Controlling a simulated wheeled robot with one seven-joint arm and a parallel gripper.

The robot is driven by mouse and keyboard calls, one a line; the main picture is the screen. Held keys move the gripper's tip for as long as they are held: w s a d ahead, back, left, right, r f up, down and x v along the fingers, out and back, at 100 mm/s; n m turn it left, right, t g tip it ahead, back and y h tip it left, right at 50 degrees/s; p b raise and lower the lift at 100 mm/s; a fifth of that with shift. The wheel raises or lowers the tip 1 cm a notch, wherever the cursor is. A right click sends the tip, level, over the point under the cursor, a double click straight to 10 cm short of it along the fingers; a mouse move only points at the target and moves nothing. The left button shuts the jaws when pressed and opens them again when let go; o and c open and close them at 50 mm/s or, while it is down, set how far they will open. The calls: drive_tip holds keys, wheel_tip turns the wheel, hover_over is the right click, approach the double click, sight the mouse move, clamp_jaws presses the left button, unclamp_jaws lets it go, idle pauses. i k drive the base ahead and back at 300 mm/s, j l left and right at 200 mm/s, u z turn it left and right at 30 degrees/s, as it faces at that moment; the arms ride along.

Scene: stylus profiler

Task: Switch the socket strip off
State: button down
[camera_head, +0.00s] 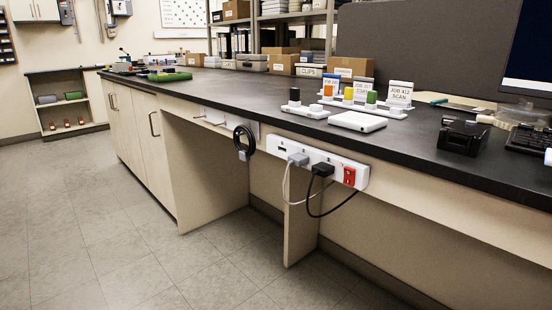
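The white socket strip (328,160) is fixed along the front of the bench, just under the dark worktop, near the middle of the head view. A grey plug (298,159) and a black plug (322,170) sit in it, with cables hanging below. A red switch (349,176) is at its right end. The switch is too small in the picture to tell which way it is set. My gripper is not in view.
The dark worktop (240,92) juts out above the strip. A coiled black cable (244,140) hangs to the left. Below are an upright panel (301,230) and an open knee space. The grey tiled floor (130,230) in front is clear.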

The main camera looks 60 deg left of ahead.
sight(350, 174)
drive_tip(key=u, duration=2.05)
